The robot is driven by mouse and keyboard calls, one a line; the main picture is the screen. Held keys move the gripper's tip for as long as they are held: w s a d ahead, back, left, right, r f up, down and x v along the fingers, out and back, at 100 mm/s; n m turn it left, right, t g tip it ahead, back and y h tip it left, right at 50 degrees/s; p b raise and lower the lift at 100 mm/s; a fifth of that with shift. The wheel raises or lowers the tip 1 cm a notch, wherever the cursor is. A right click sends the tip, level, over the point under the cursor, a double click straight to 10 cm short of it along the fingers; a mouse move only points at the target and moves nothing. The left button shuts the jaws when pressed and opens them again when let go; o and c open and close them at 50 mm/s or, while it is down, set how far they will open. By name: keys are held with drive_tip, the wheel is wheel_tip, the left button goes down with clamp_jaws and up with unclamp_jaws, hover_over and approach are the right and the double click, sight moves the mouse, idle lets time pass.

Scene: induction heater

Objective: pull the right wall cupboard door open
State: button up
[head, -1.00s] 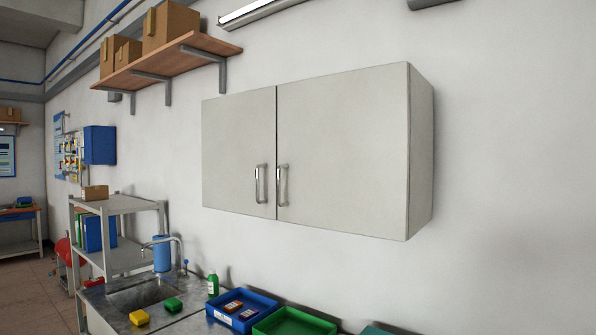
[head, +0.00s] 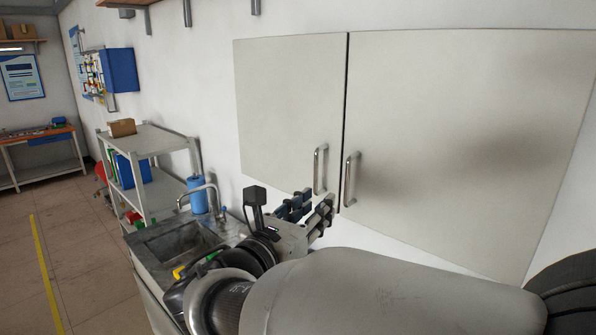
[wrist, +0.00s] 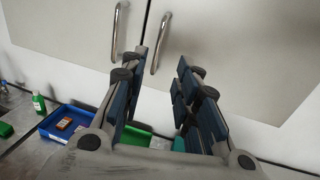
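The right wall cupboard door (head: 455,135) is a pale grey panel, closed flush beside the left door (head: 285,110). Its upright metal handle (head: 350,178) sits at its lower left edge; it also shows in the wrist view (wrist: 160,43). The left door's handle (head: 319,170) is just to its left, also in the wrist view (wrist: 117,32). My gripper (head: 328,212) is below and in front of the handles, apart from the doors. In the wrist view my gripper (wrist: 165,75) is open and empty, with the right door's handle beyond the gap between its fingers.
Below are a counter with a sink (head: 180,245) and tap (head: 205,195), a blue tray (wrist: 62,122), a green tray (wrist: 133,136) and a green bottle (wrist: 38,102). A grey shelf rack (head: 150,140) stands left. The wall beneath the cupboard is clear.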

sight(346, 179)
drive_tip(key=p+x, duration=0.1)
drive_tip(key=x, duration=1.5)
drive_tip(key=shift+w+f, duration=0.1)
drive_tip(key=shift+w, duration=0.05)
drive_tip(key=shift+c, duration=0.5)
clamp_jaws()
